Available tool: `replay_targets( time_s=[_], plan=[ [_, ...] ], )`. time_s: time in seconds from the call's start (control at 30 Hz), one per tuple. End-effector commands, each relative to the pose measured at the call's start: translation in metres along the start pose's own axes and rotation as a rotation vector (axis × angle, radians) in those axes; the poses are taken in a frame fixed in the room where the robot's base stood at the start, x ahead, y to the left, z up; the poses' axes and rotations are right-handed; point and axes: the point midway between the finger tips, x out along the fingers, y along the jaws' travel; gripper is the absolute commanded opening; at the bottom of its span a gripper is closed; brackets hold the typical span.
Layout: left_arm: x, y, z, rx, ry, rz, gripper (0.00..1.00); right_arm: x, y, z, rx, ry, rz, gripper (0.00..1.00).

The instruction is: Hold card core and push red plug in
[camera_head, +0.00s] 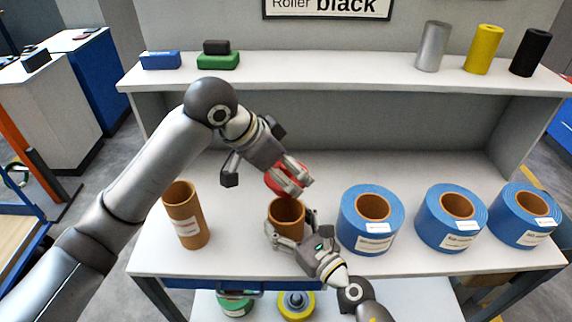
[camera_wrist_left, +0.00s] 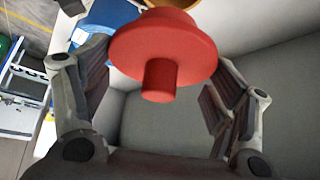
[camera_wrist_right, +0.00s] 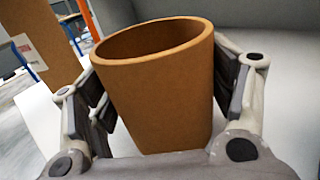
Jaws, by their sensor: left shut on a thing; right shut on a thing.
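The red plug (camera_head: 277,180) is in my left gripper (camera_head: 290,180), just above the open top of a card core. In the left wrist view the plug (camera_wrist_left: 163,45) shows a wide round flange and a narrow stub, with the fingers on both sides of the flange. The brown card core (camera_head: 287,213) stands upright on the table. My right gripper (camera_head: 290,238) is shut around it from the front. In the right wrist view the core (camera_wrist_right: 158,85) sits between the fingers, its top open and empty.
A second card core (camera_head: 185,215) with a label stands to the left on the white table (camera_head: 240,257). Several blue coils (camera_head: 371,220) stand to the right. A shelf (camera_head: 330,73) behind holds silver, yellow and black rollers (camera_head: 484,50) and small blue and green blocks (camera_head: 218,60).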

Motion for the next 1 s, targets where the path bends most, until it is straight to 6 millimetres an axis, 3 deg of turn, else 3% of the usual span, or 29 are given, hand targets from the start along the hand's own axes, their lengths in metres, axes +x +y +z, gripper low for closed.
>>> replay_targets(
  time_s=[0.27, 1.0],
  plan=[
    [0.003, 0.000, 0.002, 0.000, 0.000, 0.000, 0.55, 0.000, 0.000, 0.000, 0.000, 0.000, 0.000, 0.52],
    [0.047, 0.000, 0.031, 0.000, 0.000, 0.000, 0.55, 0.000, 0.000, 0.000, 0.000, -0.001, 0.000, 0.52]
  ],
)
